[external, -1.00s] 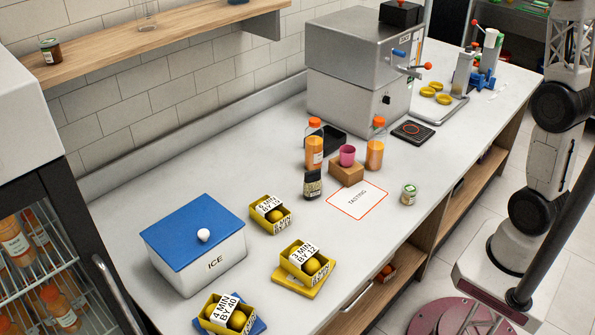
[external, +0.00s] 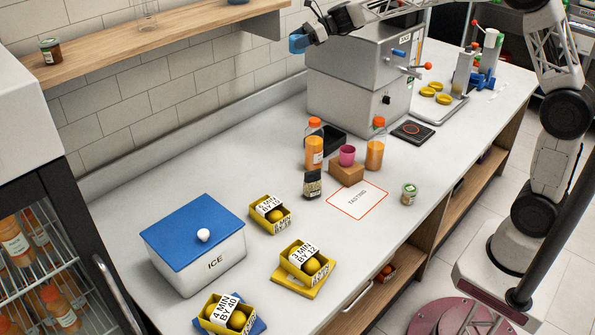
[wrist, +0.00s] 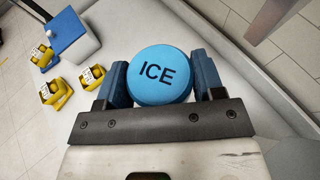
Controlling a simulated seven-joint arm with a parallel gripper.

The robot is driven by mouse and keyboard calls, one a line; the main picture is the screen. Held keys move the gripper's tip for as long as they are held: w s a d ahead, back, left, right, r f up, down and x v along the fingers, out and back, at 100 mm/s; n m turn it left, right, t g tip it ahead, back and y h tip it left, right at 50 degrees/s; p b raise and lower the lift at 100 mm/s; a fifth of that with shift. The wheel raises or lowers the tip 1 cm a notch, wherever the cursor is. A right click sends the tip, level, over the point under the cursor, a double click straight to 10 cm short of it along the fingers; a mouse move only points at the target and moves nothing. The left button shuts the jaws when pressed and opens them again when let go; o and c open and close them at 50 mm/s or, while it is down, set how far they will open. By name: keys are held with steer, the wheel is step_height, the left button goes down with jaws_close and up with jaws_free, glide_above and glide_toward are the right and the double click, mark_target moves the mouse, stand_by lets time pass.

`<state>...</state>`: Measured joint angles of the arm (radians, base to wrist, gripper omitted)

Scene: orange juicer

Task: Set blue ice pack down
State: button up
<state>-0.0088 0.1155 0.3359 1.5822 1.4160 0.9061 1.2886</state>
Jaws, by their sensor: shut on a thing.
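The blue ice pack (wrist: 160,75) is a round blue disc marked ICE, held between the two fingers of my gripper (wrist: 160,85) in the wrist view. In the external view my gripper (external: 310,38) is high at the top, in front of the wall and near the steel machine, with the blue ice pack (external: 298,42) at its end. The pack is in the air, well above the counter. The white ICE box (external: 205,262) with its blue lid (external: 195,228) and white knob stands at the counter's left; its lid is on.
Yellow boxes (external: 305,263) with time labels sit right of the ICE box. A wooden shelf (external: 165,32) is on the wall. The TASTING mat (external: 357,200) is clear.

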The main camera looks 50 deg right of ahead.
steer(key=s+a+f+n+g, duration=0.2)
steer(key=a+f, duration=0.7)
steer(key=a, duration=0.3)
steer(key=s+a+f+n+g+y, duration=0.1)
steer(key=s+a+f+n+g, duration=0.1)
steer(key=a+f, duration=0.8)
steer(key=s+a+f+n+g+y, duration=0.1)
steer(key=s+a+f+n+g, duration=0.1)
steer(key=a+f, duration=0.8)
steer(key=a+n+g, duration=0.1)
steer(key=a+g, duration=0.1)
steer(key=a, duration=0.3)
steer(key=shift+s+a, duration=0.15)
steer(key=shift+s, duration=0.2)
steer(key=shift+f, duration=0.1)
steer(key=shift+f, duration=0.15)
steer(key=shift+f, duration=2.95)
steer(key=shift+f, duration=1.9)
